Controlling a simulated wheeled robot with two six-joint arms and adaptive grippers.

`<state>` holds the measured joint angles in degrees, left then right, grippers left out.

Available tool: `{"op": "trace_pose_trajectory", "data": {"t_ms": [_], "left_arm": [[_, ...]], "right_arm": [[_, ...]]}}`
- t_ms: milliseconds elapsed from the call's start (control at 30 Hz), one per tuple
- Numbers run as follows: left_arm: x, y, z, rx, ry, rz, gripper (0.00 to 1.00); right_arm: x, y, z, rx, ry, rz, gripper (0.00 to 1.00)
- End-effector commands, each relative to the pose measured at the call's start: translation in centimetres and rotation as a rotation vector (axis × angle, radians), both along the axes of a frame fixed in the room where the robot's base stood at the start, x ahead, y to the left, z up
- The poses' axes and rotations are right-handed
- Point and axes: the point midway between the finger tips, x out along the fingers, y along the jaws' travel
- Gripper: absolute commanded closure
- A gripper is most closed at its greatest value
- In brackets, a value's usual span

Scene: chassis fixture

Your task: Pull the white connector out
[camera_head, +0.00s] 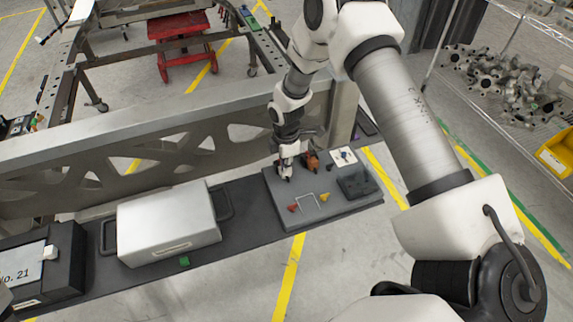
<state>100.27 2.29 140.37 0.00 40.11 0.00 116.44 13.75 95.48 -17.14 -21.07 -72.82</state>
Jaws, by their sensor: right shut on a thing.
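My right gripper (285,171) points down over the left back part of a grey board (272,207). It is shut on a small white piece, which looks like the white connector (289,152). The fingers and the wrist hide much of the connector, and I cannot tell whether it still sits in its socket. An orange-brown connector (312,160) stands just right of the gripper.
The board also bears a red piece (293,208), a yellow piece (324,197), a pale handle (308,197) and a dark block (357,186). A silver case (168,225) stands left of it. A metal chassis beam (120,140) runs behind.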

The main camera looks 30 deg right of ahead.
Motion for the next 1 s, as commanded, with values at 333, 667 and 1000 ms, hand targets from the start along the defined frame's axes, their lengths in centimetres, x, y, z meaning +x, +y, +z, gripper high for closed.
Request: {"op": "trace_pose_trajectory", "data": {"t_ms": [333,667,1000], "left_arm": [[0.0,0.0,0.5,0.000,0.000,0.000,0.60],[0.0,0.0,1.0,0.000,0.000,0.000,0.60],[0.0,0.0,0.9,0.000,0.000,0.000,0.60]], "right_arm": [[-0.9,0.2,-0.2,-0.002,0.006,0.000,1.00],[-1.5,0.3,-0.2,-0.002,0.006,0.000,1.00],[-1.4,0.3,-0.2,-0.002,0.003,-0.001,0.63]]}}
